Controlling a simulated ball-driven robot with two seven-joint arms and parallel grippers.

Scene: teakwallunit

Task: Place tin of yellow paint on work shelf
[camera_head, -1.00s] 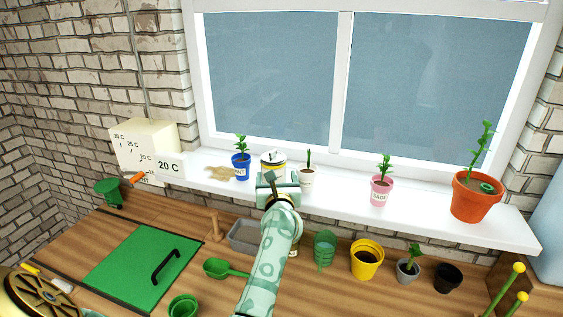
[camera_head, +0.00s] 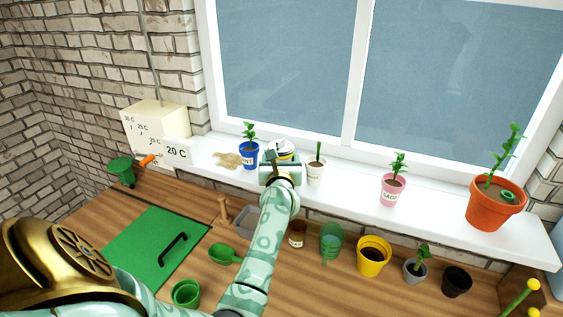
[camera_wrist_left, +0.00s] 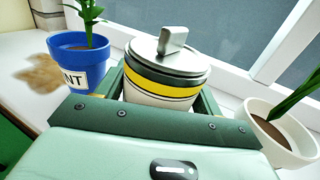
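The paint tin (camera_wrist_left: 165,75), white with a yellow and a dark band and a grey lid with a raised block on top, stands upright on the white window sill (camera_head: 345,190). In the head view the tin (camera_head: 284,150) is partly covered by my left gripper (camera_head: 280,165). In the wrist view the two green fingers of my left gripper (camera_wrist_left: 163,98) lie on either side of the tin, close to its wall. Whether they press on it cannot be seen. The wooden work shelf (camera_head: 320,285) lies below the sill. My right gripper is not in view.
A blue pot (camera_head: 248,158) stands left of the tin and a white pot (camera_head: 316,170) right of it. A pink pot (camera_head: 392,192) and a terracotta pot (camera_head: 490,210) are further right. A yellow pot (camera_head: 373,258) and a grey tray (camera_head: 243,224) are on the shelf.

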